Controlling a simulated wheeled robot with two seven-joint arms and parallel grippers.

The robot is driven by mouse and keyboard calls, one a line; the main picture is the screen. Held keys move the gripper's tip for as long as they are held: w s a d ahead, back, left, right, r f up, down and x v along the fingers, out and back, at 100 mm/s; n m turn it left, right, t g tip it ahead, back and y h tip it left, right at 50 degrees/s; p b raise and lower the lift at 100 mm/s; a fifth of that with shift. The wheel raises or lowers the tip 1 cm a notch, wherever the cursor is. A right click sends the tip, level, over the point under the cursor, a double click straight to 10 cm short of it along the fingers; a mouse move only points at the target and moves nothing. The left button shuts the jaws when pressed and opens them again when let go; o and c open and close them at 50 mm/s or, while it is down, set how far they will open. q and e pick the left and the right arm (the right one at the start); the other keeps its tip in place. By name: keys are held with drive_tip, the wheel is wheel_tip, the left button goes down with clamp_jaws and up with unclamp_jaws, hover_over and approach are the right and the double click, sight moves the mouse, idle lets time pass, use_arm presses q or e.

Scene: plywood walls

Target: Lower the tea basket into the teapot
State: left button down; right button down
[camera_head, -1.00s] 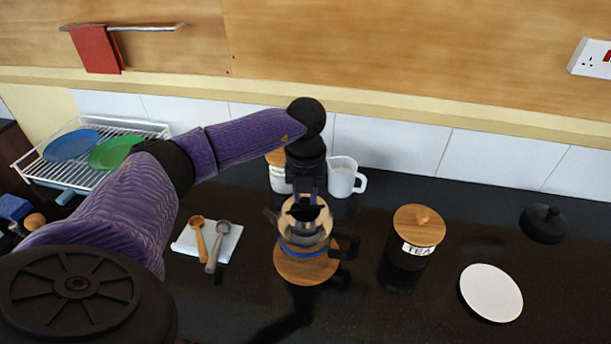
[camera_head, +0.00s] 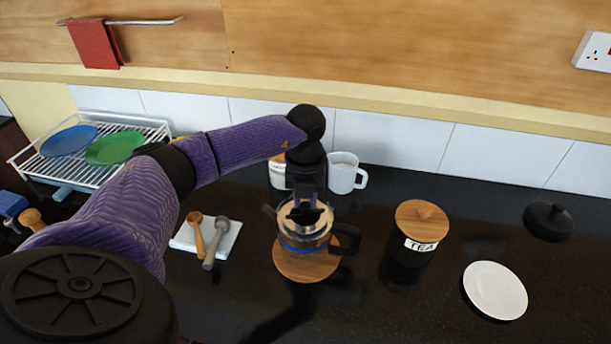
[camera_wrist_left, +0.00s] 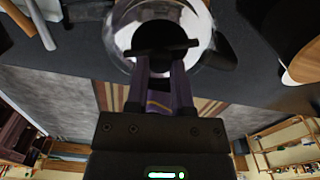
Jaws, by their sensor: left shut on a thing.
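The glass teapot (camera_head: 318,241) stands upright on a round wooden board, with a blue band and a black handle on the right. My left gripper (camera_head: 305,205) is above the teapot mouth, pointing down. It is shut on the dark top bar of the tea basket (camera_head: 306,215). The basket is at the teapot's opening; how deep it sits is hard to tell. In the left wrist view the fingers (camera_wrist_left: 163,62) grip the basket's dark bar (camera_wrist_left: 165,49), over the round glass teapot (camera_wrist_left: 122,28). My right gripper is not in view.
The wooden board (camera_head: 293,268) is under the teapot. A white jug (camera_head: 341,174) stands close behind it. A tea canister (camera_head: 407,252) and white plate (camera_head: 495,290) are to the right, a black lid (camera_head: 549,220) farther back. Spoons (camera_head: 208,239) lie on a white tile at left.

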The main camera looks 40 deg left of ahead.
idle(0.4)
use_arm(q)
drive_tip(key=shift+f, duration=0.4)
unclamp_jaws()
idle(0.5)
wheel_tip(320, 180, up, 4)
drive_tip(key=p, duration=0.3)
drive_tip(key=shift+r+p, duration=0.35)
drive_tip(key=shift+p, duration=0.15)
wheel_tip(320, 180, up, 4)
drive_tip(key=p, duration=0.4)
drive_tip(key=shift+r, duration=0.2)
